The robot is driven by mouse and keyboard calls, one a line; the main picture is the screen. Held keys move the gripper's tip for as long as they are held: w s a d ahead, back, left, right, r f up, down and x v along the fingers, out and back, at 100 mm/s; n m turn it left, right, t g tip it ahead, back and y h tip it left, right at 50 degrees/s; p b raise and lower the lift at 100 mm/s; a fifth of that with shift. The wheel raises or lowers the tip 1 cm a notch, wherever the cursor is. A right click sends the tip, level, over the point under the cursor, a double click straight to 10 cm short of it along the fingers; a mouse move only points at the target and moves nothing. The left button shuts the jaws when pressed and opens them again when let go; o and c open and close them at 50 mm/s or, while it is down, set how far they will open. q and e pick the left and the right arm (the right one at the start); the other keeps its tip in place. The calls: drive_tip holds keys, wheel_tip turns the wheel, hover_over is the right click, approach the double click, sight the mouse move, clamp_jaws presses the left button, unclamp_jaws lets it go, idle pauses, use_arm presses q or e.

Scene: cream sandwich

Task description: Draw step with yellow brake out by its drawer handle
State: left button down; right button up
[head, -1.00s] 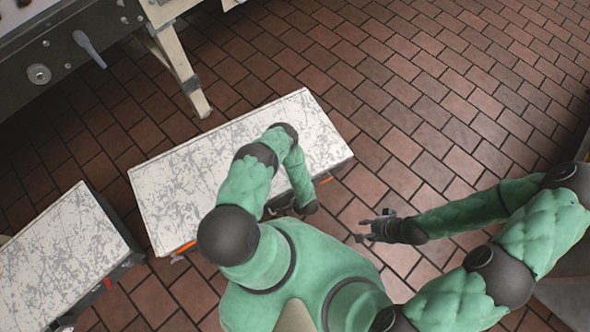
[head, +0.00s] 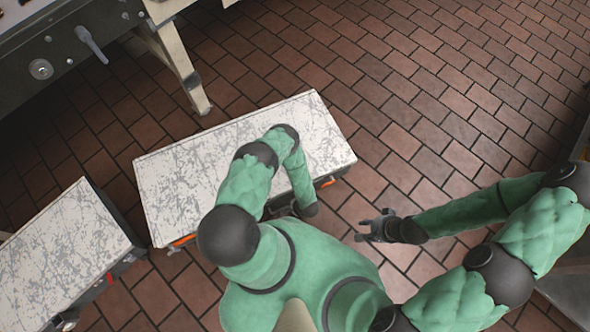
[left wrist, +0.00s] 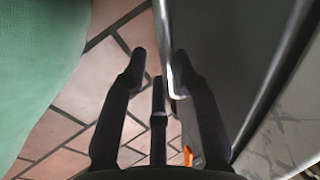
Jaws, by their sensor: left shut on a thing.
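The step with orange-yellow brake parts (head: 326,184) has a scratched white top (head: 180,185) and stands on the floor in the middle of the head view. My left arm reaches over it. My left gripper (head: 296,208) is at its near side, mostly hidden by the arm. In the left wrist view, the left gripper (left wrist: 159,65) has its fingers on both sides of a shiny metal drawer handle (left wrist: 167,45), shut on it. The handle runs along the step's dark side (left wrist: 235,45). My right gripper (head: 374,227) is open and empty, right of the step.
A second scratched white step (head: 60,250) with a red part (head: 109,279) stands at the lower left. A grey machine (head: 70,60) with a cream leg (head: 180,65) stands at the upper left, behind the steps. Brick-tiled floor (head: 430,100) is clear to the right.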

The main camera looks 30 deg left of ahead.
use_arm(q)
drive_tip(key=s+d+g, duration=0.1)
drive_tip(key=s+d, duration=0.2)
drive_tip(key=s, duration=0.2)
drive_tip(key=shift+s+f+h, duration=0.25)
drive_tip(key=shift+s+h, duration=0.05)
drive_tip(key=shift+s, duration=0.1)
drive_tip(key=c, duration=0.8)
unclamp_jaws()
drive_tip(key=shift+c, duration=0.2)
use_arm(e)
drive_tip(key=shift+s+d, duration=0.25)
drive_tip(key=shift+s, duration=0.25)
use_arm(q)
wheel_tip(320, 180, up, 8)
drive_tip(key=w+d, duration=0.1)
drive_tip(key=w, duration=0.1)
drive_tip(key=shift+d+t, duration=0.2)
drive_tip(key=shift+t, duration=0.1)
drive_tip(key=shift+f, duration=0.15)
